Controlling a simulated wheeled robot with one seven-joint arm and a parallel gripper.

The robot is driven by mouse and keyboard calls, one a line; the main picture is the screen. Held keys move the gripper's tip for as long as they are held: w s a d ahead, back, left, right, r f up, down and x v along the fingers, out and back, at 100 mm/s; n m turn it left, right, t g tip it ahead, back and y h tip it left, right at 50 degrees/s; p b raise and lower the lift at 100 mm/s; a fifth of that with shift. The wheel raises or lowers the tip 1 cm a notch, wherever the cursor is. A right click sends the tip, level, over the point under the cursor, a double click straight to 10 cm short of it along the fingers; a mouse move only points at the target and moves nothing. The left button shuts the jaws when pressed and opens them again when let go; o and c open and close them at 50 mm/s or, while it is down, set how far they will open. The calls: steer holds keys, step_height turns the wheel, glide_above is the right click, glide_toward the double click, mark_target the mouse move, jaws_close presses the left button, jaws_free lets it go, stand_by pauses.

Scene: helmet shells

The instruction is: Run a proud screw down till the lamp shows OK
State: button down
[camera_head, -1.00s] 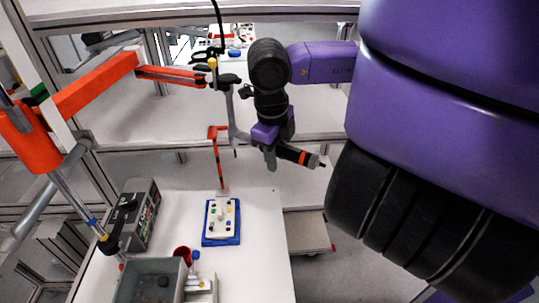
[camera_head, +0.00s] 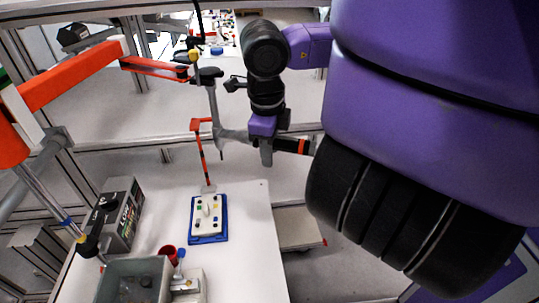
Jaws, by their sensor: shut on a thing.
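My gripper (camera_head: 268,152) is shut on a black and orange driver (camera_head: 290,145). It holds the driver roughly level above and behind the table, with the driver's right end hidden behind my arm. A pale plate (camera_head: 206,210) with small coloured parts lies on a blue tray (camera_head: 208,240) on the white table, below and left of my gripper. Which screw stands proud is too small to tell. A grey box with a dark panel (camera_head: 128,217) stands at the table's left; no lamp reading can be made out.
An orange jointed arm (camera_head: 75,75) reaches in from the left. A thin red and black upright (camera_head: 202,155) stands behind the tray. A grey bin (camera_head: 103,282), a red cup (camera_head: 167,252) and a small pale holder (camera_head: 188,288) are at the front. The table right of the tray is clear.

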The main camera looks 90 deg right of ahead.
steer(key=shift+n+b, duration=0.5)
steer(key=shift+n, duration=0.5)
steer(key=shift+n+t+b, duration=0.5)
steer(key=shift+n+b, duration=1)
steer(key=shift+n, duration=0.5)
steer(key=w+d+b, duration=0.3)
steer(key=w+d, duration=0.1)
steer(key=d, duration=0.3)
steer(key=shift+s, duration=0.1)
